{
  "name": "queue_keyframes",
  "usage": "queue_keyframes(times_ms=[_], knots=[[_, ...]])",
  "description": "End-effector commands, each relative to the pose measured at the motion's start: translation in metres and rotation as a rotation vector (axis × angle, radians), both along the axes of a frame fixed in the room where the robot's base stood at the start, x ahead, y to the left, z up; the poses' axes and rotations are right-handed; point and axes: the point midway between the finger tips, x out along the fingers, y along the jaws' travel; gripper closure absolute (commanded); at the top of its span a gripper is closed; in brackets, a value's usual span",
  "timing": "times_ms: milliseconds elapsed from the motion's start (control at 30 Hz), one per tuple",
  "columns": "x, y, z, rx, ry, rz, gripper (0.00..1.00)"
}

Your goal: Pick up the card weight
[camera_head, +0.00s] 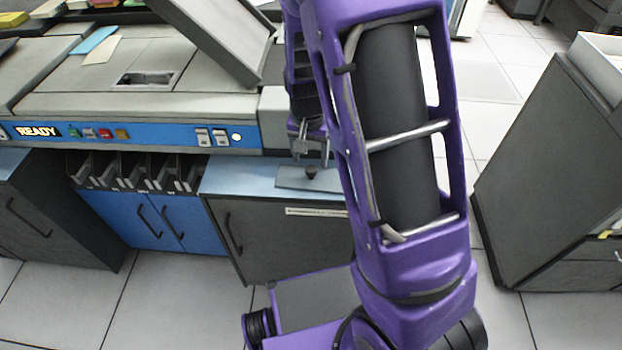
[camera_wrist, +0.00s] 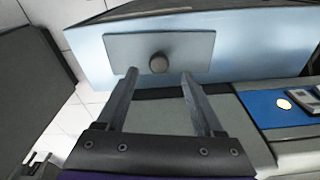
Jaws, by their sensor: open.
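The card weight is a flat grey plate (camera_wrist: 190,47) with a dark round knob (camera_wrist: 158,63) at its middle. It lies on the light blue top of a grey cabinet. In the head view the plate (camera_head: 290,180) and knob (camera_head: 311,172) show left of my purple arm, which hides the plate's right part. My gripper (camera_wrist: 158,78) is open and empty, its two fingers pointing at the plate with the knob between their tips in the picture. In the head view my gripper (camera_head: 312,150) hangs above the knob, apart from it.
The grey cabinet (camera_head: 275,240) stands beside a blue cabinet (camera_head: 150,215) with several card slots above it. The card machine's blue button panel (camera_head: 170,137) runs behind. Another grey cabinet (camera_head: 540,180) stands at right.

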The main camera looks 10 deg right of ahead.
Motion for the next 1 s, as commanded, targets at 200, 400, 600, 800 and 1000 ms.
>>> queue_keyframes(times_ms=[200,400,600,800,1000], knots=[[-0.001,-0.002,-0.028,-0.001,0.005,0.0,0.31],[0.002,-0.003,-0.051,-0.001,0.002,0.0,0.31],[0.002,-0.003,-0.05,0.0,0.0,0.001,0.31],[0.002,-0.003,-0.05,0.0,0.0,0.0,0.65],[0.002,-0.003,-0.05,0.0,0.0,0.0,1.0]])
